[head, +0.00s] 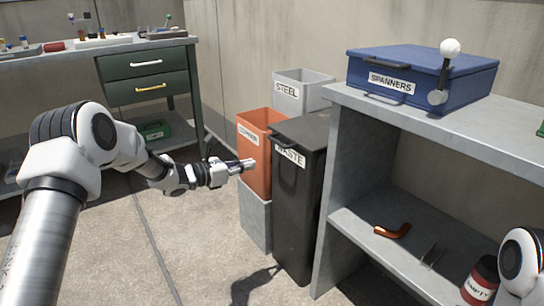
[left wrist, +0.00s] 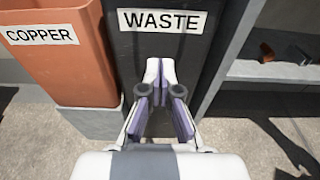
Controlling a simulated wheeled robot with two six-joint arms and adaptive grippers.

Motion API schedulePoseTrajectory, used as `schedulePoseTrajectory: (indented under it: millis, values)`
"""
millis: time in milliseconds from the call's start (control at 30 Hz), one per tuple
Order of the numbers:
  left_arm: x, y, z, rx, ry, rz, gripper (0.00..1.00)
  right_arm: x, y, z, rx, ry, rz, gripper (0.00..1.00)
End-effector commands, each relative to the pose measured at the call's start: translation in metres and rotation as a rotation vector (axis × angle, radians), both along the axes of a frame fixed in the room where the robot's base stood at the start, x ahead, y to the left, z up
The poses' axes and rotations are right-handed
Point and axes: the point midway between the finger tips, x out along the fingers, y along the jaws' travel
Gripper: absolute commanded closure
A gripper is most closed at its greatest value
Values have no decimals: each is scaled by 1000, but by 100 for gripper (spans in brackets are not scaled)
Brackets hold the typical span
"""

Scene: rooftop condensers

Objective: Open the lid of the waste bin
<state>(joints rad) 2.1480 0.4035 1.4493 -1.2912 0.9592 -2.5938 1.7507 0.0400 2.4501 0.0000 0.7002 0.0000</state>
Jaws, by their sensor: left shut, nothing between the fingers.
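The dark grey waste bin (head: 297,220) stands upright between the orange copper bin and the grey shelf unit. Its flat lid (head: 306,129) is down, and a white WASTE label sits high on its front. My left gripper (head: 250,164) is shut and empty, in front of the bin and just left of the label in the head view. In the left wrist view the gripper (left wrist: 160,66) points at the bin front (left wrist: 205,55), below the WASTE label (left wrist: 162,21). The lid is out of that view. I cannot tell whether the fingertips touch the bin. My right gripper is not visible.
The shelf unit (head: 338,190) closes the right side and carries a blue spanners box (head: 420,75). Open floor lies left.

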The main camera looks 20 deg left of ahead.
Motion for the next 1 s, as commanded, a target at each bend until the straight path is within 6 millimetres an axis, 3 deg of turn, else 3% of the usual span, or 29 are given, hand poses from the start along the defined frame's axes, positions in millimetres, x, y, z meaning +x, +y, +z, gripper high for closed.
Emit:
schedulePoseTrajectory:
  millis: [467, 533, 633, 1000]
  values:
    - [73, -59, -17, 2, 1, -3, 100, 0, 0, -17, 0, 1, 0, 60]
    - [72, -57, 10, -1, 0, 0, 100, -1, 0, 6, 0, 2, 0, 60]
    - [69, -55, 21, -1, 2, 0, 100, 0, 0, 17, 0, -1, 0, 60]
    - [67, -53, 25, -1, 2, -1, 100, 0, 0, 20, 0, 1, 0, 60]
